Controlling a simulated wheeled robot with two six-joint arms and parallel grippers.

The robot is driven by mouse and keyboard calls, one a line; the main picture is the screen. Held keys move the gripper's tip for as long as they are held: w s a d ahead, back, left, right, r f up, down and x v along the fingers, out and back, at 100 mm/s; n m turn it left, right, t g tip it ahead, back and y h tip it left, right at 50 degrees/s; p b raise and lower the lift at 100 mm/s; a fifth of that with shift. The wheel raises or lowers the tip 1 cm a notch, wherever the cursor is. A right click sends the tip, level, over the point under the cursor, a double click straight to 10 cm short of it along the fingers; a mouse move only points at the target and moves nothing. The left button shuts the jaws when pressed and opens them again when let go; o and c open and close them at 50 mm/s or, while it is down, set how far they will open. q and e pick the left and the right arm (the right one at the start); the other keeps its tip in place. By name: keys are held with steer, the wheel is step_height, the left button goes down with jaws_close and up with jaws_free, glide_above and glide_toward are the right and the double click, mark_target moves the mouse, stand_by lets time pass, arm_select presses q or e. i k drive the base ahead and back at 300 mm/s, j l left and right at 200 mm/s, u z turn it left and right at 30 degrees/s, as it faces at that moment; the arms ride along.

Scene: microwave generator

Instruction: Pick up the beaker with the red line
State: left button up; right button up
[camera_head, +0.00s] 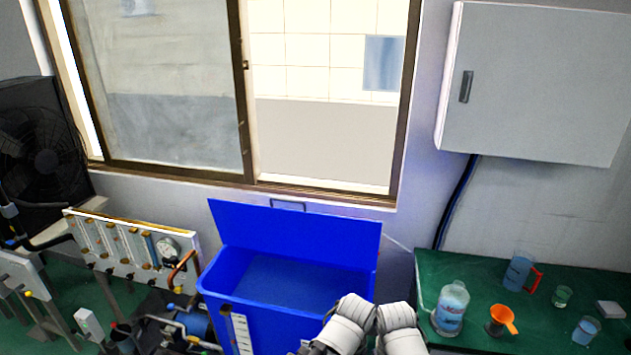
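Several clear vessels stand on the green table (460,268) at the right. A tall pitcher-like beaker (519,271) at the back has a bluish tint and a red handle-like part on its right side. A small greenish glass (562,297) stands to its right. A short beaker (585,331) with a bluish tint stands near the front right. I cannot make out a red line on any of them for certain. White rounded links of my arms show at the bottom centre, left of the table; neither gripper's fingers are in view.
A clear bottle (451,309) and an orange funnel (503,318) stand on the table's left part. A small white block (610,309) lies at the right. An open blue bin (240,297) stands left of the table. A grey wall cabinet (540,85) hangs above.

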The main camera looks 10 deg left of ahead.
mark_target(586, 329)
steer(key=z, duration=1.4)
steer(key=u, duration=2)
steer(key=z, duration=1.95)
